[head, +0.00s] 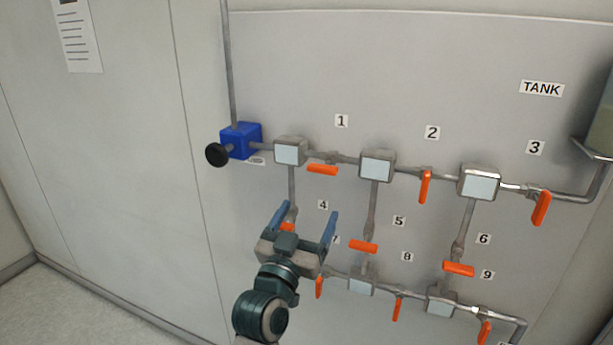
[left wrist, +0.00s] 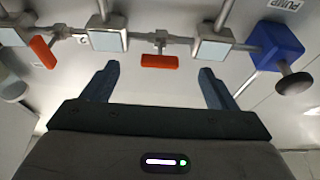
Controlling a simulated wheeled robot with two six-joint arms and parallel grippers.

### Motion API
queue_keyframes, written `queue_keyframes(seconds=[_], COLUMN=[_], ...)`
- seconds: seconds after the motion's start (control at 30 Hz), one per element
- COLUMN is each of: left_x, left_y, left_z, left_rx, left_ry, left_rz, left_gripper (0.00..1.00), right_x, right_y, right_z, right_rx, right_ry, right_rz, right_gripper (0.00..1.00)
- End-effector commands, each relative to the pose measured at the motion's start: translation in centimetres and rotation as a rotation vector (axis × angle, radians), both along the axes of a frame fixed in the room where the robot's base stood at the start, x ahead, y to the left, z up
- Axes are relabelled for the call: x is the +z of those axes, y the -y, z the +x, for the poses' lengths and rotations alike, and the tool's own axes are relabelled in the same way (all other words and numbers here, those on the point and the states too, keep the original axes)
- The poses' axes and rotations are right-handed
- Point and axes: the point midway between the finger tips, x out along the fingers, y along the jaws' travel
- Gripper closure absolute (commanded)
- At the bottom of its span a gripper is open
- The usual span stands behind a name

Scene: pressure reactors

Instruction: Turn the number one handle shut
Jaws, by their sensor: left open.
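The number one handle (head: 322,169) is an orange lever under the label 1 (head: 341,121), on the top pipe between two grey square boxes. It lies nearly in line with that pipe. My left gripper (head: 309,210) is open and empty, below the handle in the head view and apart from it. In the left wrist view, the handle (left wrist: 160,61) shows between and beyond the open fingers of my left gripper (left wrist: 158,70). My right gripper is not in view.
A blue pump block (head: 240,140) with a black knob stands left of the handle. The number two handle (head: 425,187) and number three handle (head: 541,208) hang to the right. The number five handle (head: 363,247) is lower; my gripper partly hides the number four handle.

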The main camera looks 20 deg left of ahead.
Motion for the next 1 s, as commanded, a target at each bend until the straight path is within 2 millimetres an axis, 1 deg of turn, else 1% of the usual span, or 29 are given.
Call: queue_keyframes(seconds=[0.03, 0.1, 0.17, 0.27, 0.5, 0.6, 0.73, 0.87, 1.0], left_x=[1.3, 2.2, 2.6, 3.3, 5.1, 5.7, 6.1, 6.1, 6.1], left_y=[-0.1, -0.1, -0.1, -0.1, 0.1, 0.1, 0.1, 0.2, 0.2], left_z=[-0.5, -0.6, -0.2, 1.0, 5.3, 6.9, 8.3, 9.0, 9.2], left_rx=[0.003, 0.007, 0.007, 0.006, 0.006, 0.007, 0.007, 0.007, 0.007], left_ry=[0.03, 0.047, 0.052, 0.05, 0.049, 0.049, 0.048, 0.047, 0.048], left_rz=[-0.004, -0.004, -0.004, -0.004, -0.003, -0.003, -0.002, -0.003, -0.004], left_gripper=[0.2, 0.2, 0.2, 0.2, 0.2, 0.2, 0.2, 0.2, 0.2], right_x=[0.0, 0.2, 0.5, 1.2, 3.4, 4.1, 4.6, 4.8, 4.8], right_y=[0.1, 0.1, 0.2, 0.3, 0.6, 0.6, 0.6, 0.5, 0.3], right_z=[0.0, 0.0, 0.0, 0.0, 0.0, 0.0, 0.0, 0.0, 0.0], right_rx=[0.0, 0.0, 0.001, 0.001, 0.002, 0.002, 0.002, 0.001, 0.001], right_ry=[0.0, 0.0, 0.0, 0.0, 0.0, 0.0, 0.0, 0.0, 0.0], right_rz=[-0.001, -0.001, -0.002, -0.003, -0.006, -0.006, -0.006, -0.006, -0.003], right_gripper=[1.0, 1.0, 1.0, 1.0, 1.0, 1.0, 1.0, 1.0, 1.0])
